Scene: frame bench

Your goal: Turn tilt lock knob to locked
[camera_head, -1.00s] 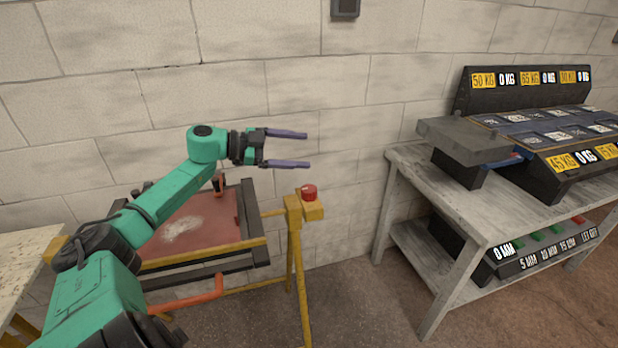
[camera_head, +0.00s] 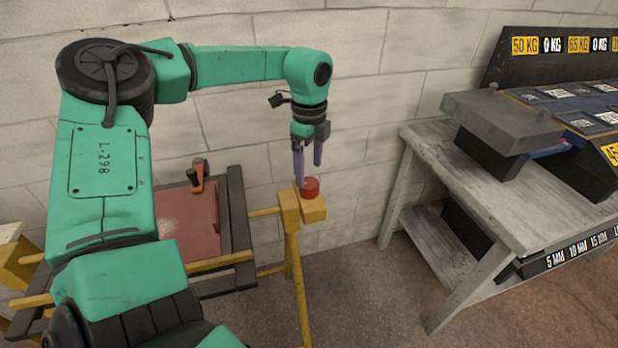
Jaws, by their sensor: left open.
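A red round knob (camera_head: 311,189) sits on top of the yellow post head (camera_head: 304,208) of the frame bench. It looks like the tilt lock knob; no lock marking can be read on it. My left gripper (camera_head: 309,174) points down right above the knob, its two purple fingers apart. The near finger's tip overlaps the knob's left edge in the picture; I cannot tell if it touches. Nothing is held. My right gripper is out of view.
The bench's reddish panel (camera_head: 189,228) in a dark frame lies left of the post, with an orange-and-black clamp (camera_head: 197,176) on it, partly hidden by my left arm. A grey table (camera_head: 480,200) with weight racks stands right. Floor between is clear.

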